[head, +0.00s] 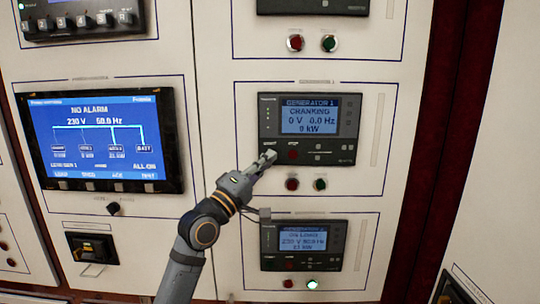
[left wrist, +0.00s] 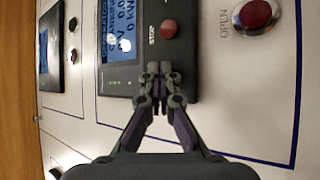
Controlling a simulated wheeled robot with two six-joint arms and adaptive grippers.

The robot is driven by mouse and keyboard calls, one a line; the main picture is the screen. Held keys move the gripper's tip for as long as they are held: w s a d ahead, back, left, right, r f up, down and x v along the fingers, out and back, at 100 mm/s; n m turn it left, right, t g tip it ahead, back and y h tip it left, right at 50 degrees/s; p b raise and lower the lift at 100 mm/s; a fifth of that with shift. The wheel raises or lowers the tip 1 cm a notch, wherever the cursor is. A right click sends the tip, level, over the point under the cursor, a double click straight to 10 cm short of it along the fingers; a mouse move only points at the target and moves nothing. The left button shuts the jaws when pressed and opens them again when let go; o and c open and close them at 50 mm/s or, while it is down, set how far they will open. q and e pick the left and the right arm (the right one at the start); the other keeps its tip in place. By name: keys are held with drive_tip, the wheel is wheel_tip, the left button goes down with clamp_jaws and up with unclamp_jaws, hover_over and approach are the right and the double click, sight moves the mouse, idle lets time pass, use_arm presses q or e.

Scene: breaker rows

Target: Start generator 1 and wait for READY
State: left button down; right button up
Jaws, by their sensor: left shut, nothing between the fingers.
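The generator 1 controller (head: 348,130) is a dark panel in the middle of the head view. Its screen (head: 310,114) reads GENERATOR 1, CRANKING, 0 V, 0.0 Hz, 0 kW. My left gripper (head: 270,155) is shut and empty, its fingertips at the controller's lower left, over the START button area, which they hide. In the left wrist view the shut fingertips (left wrist: 159,75) lie over the panel's edge, beside a red STOP button (left wrist: 168,29). I cannot tell whether they touch the panel. My right gripper is not in view.
Below the controller are a red button (head: 292,184) and a dark green one (head: 320,184). A second controller (head: 338,247) sits lower, its green light lit. A large blue screen (head: 98,125) at left reads NO ALARM, 230 V, 50.0 Hz.

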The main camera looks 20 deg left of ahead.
use_arm(q)
drive_tip(key=shift+s+d+p, duration=0.2)
drive_tip(key=shift+s+p, duration=0.1)
drive_tip(key=shift+s, duration=0.4)
drive_tip(key=s+p, duration=0.1)
drive_tip(key=s, duration=0.1)
drive_tip(key=s+d+p, duration=0.1)
drive_tip(key=s, duration=0.1)
drive_tip(key=shift+s+d, duration=0.2)
drive_tip(key=shift+s, duration=0.15)
idle(0.3)
